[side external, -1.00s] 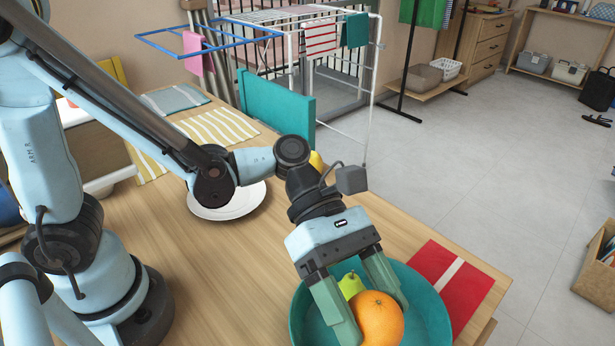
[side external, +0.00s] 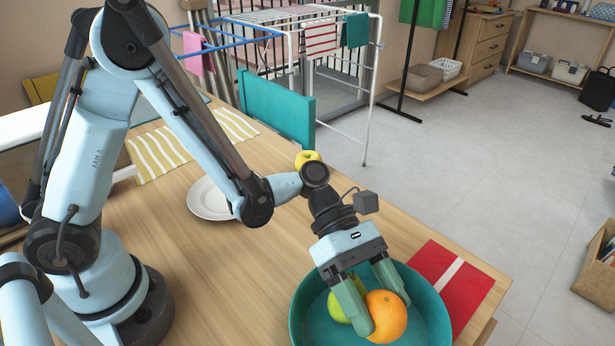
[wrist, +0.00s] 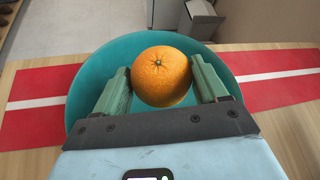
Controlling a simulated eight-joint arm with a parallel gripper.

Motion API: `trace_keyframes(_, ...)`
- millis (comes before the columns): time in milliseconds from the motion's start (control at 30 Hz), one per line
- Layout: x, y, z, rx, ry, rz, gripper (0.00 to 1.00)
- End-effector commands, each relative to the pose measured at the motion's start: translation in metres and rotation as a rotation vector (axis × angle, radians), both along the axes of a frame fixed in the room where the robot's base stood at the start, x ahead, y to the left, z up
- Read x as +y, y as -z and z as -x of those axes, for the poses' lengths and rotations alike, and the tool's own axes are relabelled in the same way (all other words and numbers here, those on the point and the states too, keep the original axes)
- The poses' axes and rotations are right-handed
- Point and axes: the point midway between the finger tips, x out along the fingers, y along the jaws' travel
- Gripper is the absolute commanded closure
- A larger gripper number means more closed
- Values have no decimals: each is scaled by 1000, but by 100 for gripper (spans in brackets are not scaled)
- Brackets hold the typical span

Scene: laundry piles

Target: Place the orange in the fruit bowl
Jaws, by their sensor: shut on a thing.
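The orange (side external: 386,317) is between the two green fingers of my gripper (side external: 381,308), which is shut on it. The orange is within the outline of the teal bowl (side external: 437,312); whether it touches the bowl's bottom I cannot tell. In the wrist view, the orange (wrist: 162,75) shows between the fingertips, over the bowl (wrist: 86,88). A green fruit (side external: 340,309) sits in the bowl beside the orange, partly hidden by a finger.
A yellow apple (side external: 306,157) and a white plate (side external: 208,203) are on the wooden table (side external: 205,275). A teal chair back (side external: 277,108) stands at the table's far edge.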

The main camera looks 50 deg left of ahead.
Motion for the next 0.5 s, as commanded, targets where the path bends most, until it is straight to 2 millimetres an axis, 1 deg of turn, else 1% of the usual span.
trace_keyframes(300, 0, 2, 0, 0, 0, 1, 63)
trace_keyframes(500, 0, 7, 0, 0, 0, 1, 63)
